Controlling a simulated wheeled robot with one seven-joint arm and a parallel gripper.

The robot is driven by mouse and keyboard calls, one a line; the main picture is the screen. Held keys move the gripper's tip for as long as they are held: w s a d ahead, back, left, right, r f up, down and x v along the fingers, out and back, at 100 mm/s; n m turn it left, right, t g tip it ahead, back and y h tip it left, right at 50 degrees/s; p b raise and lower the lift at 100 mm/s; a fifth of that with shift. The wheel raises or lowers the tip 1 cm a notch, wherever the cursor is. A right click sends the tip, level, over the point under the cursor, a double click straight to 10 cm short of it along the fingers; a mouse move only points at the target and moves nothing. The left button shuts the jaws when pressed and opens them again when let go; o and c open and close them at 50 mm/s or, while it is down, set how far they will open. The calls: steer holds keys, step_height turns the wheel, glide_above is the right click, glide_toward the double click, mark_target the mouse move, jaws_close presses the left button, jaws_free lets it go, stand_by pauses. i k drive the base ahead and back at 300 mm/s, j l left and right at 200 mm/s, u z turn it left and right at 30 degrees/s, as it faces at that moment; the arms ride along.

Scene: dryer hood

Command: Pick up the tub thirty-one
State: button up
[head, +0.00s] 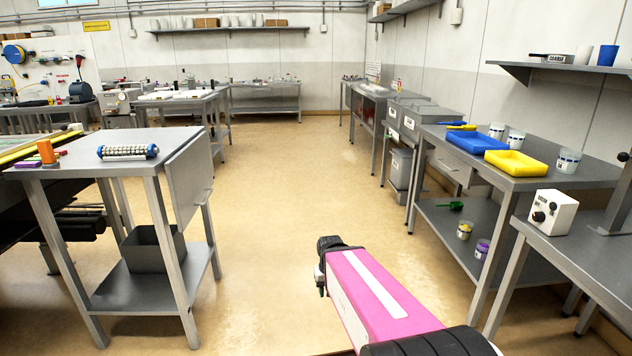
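Several small white tubs stand at the right. Two stand upright behind the trays on the right bench, a left one (497,131) and a right one (515,139). A third tub (568,161) stands alone near the bench's right end. Two more are on the shelf below, one with yellow in it (464,231) and one with a purple top (482,249). Their labels are too small to read, so I cannot tell which is thirty-one. My gripper (321,284) is at the end of my pink arm, over the floor, apart from the tubs. Its fingers are mostly hidden.
A blue tray (476,144) and a yellow tray (516,163) lie on the right bench (590,176). A white control box (552,213) stands on the nearer bench. A grey table (75,150) is at the left. The floor between (270,190) is clear.

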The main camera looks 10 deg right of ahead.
mark_target(496, 129)
steer(key=i+z, duration=0.15)
steer(key=i, duration=0.45)
steer(key=i+z, duration=0.15)
steer(key=i, duration=0.45)
steer(key=i+j+z, duration=0.15)
steer(key=i, duration=0.45)
